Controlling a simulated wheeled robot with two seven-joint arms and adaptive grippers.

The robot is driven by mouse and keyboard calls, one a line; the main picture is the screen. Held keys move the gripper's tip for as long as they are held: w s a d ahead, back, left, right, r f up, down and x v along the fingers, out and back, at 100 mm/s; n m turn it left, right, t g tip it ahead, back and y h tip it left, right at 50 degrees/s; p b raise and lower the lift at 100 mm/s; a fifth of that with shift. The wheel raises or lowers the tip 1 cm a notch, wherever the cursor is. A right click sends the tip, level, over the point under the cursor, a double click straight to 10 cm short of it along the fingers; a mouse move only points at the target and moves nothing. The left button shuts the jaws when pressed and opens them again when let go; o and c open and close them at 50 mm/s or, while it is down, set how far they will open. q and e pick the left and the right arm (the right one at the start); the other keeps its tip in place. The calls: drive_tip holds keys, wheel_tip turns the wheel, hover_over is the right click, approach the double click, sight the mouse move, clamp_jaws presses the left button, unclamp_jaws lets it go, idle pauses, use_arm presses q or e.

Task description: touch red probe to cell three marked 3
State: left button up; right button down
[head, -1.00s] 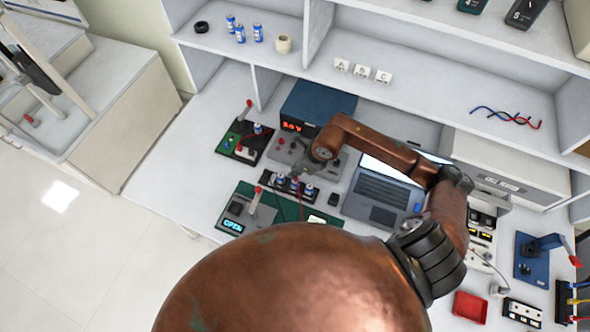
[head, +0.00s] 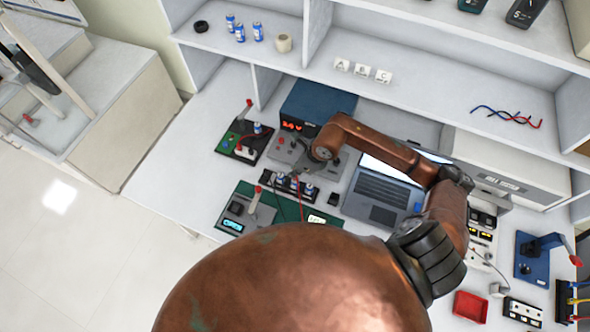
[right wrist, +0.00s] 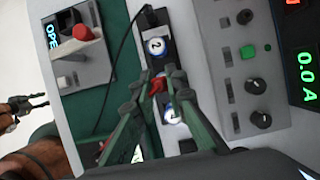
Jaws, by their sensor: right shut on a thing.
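My right gripper (right wrist: 160,84) is shut on the red probe (right wrist: 157,86), of which a small red part shows between the green fingers. In the head view this gripper (head: 301,175) is small and low over the black cell holder (head: 289,187). In the right wrist view a cell marked 2 (right wrist: 156,47) stands above the probe. Another cell (right wrist: 171,114) lies just below it, partly behind the fingers, its mark unclear. The probe's tip is hidden, so I cannot tell whether it touches. My left gripper (right wrist: 40,102) shows at the wrist view's left edge, its opening unclear.
A meter reading OPEN (head: 233,222) with a lever stands on a green mat (head: 287,207) left of the holder. A power supply (head: 318,104) stands behind, and a laptop (head: 380,190) right. Blue cells (head: 240,33) stand on the upper shelf. Free white bench lies at left.

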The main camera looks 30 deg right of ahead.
drive_tip(key=shift+r, duration=0.1)
drive_tip(key=shift+r+p, duration=1.6)
drive_tip(key=shift+r, duration=1.35)
drive_tip(key=shift+f, duration=0.1)
